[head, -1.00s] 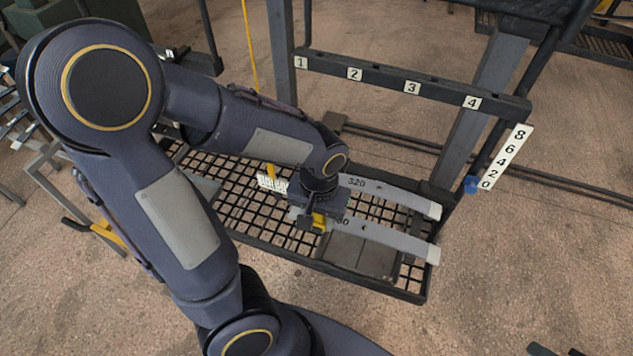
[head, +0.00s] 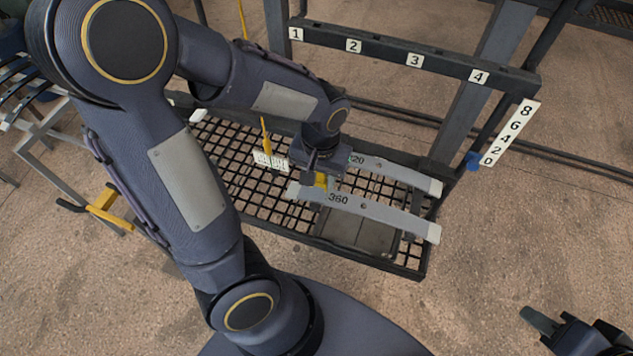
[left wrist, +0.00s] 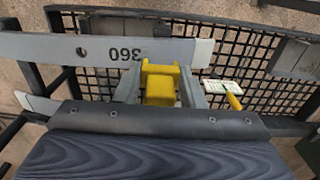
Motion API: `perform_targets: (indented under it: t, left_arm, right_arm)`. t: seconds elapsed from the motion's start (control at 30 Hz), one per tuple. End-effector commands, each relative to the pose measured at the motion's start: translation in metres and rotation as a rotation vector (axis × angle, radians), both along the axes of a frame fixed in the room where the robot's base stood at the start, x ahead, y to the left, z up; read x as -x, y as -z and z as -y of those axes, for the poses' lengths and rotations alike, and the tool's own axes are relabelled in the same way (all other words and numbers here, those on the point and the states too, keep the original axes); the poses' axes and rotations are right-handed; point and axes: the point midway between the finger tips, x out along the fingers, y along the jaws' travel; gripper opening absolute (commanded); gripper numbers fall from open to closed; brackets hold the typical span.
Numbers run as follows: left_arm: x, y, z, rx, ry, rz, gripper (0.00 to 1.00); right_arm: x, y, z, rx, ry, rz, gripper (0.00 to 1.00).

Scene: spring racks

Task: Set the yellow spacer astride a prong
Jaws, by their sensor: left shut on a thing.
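The yellow spacer (head: 320,181) is between the fingers of my left gripper (head: 318,178). It also shows in the left wrist view (left wrist: 160,86), with a grey finger on each side, so the gripper is shut on it. The spacer is near the left end of the grey bar marked 360 (head: 375,211); I cannot tell whether they touch. A rail (head: 433,78) with labels 1 to 4 stands behind; its prongs are not clearly visible. My right gripper (head: 568,335) is partly in view at the bottom right corner, away from the rack, and its opening is unclear.
A second grey bar, marked 320 (head: 400,174), lies behind the first. Both lie over a black mesh tray (head: 235,190). A white scale marked 0 to 8 (head: 509,132) is at the right.

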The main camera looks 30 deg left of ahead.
Motion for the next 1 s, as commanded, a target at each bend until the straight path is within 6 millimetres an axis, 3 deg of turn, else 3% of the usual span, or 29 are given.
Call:
perform_targets:
  t: [0.9,1.0]
  left_arm:
    - [-0.071,0.012,-0.017,-0.001,0.000,-0.002,0.22]
    - [-0.072,0.022,-0.017,0.000,0.001,-0.001,0.22]
  right_arm:
    - [0.000,0.010,0.000,0.000,0.000,0.000,0.32]
    - [0.000,0.019,0.000,0.000,0.000,0.000,0.32]
